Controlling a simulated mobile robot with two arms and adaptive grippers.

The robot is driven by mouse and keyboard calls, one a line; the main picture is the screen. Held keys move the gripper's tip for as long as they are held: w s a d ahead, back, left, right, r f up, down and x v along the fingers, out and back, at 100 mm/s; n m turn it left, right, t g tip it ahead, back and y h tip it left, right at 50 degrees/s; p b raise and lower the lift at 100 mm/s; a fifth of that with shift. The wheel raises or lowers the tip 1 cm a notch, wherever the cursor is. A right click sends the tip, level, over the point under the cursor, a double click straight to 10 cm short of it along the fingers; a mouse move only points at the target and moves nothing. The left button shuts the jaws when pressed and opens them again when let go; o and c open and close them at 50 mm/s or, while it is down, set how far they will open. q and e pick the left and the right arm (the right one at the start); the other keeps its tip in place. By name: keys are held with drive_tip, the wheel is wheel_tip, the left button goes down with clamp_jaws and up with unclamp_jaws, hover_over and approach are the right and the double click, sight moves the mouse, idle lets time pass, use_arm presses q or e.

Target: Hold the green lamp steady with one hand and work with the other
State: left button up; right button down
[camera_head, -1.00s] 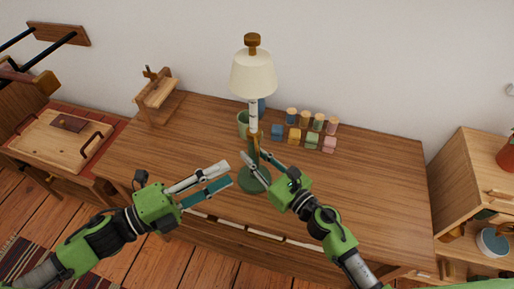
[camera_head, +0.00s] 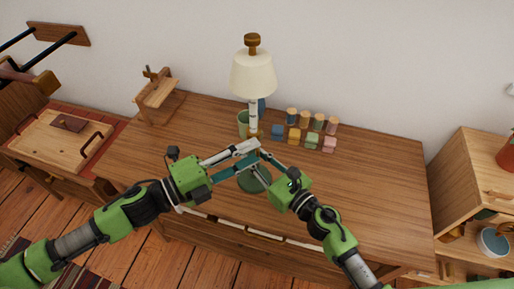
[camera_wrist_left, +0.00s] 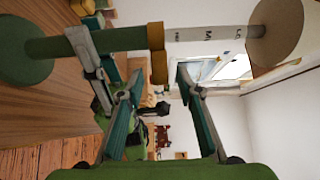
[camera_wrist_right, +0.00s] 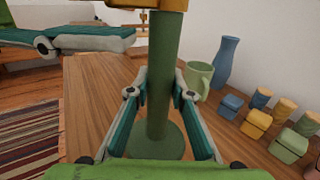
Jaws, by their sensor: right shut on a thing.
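The green lamp (camera_head: 253,75) stands upright on the desk, with a cream shade and a white upper stem above a brass collar. Its round green base (camera_wrist_right: 165,142) and green lower stem (camera_wrist_right: 163,70) show in the right wrist view. My right gripper (camera_wrist_right: 160,88) is shut on the green lower stem. My left gripper (camera_wrist_left: 160,78) is open; in the left wrist view its fingertips are spread just short of the brass collar (camera_wrist_left: 156,50), which lies between them. In the head view my left gripper (camera_head: 252,150) covers part of the stem.
A green mug (camera_head: 243,122) and a blue vase (camera_wrist_right: 226,62) stand close behind the lamp. Several coloured blocks and jars (camera_head: 304,130) stand to its right. A wooden stand (camera_head: 158,92) is at the back left. The desk's right side (camera_head: 375,190) is clear.

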use_arm(q)
drive_tip(key=shift+x, duration=1.4)
clamp_jaws()
drive_tip(key=shift+s+d+t, duration=0.1)
drive_tip(key=shift+d+t, duration=0.05)
drive_tip(key=shift+t, duration=0.15)
drive_tip(key=shift+w+d+n+t+y, duration=0.35)
drive_tip(key=shift+d+n+t+y, duration=0.2)
drive_tip(key=shift+n+t+y, duration=1.05)
drive_tip(key=shift+w+d+n+t+y, duration=0.3)
drive_tip(key=shift+d+n+t+y, duration=0.2)
drive_tip(key=shift+n+t+y, duration=1.1)
drive_tip(key=shift+w+d+n+t+y, duration=0.35)
drive_tip(key=shift+d+n+t+y, duration=0.3)
drive_tip(key=shift+n+y, duration=1)
drive_tip(key=shift+m+y, duration=0.35)
drive_tip(key=shift+y, duration=0.3)
drive_tip(key=shift+a, duration=0.1)
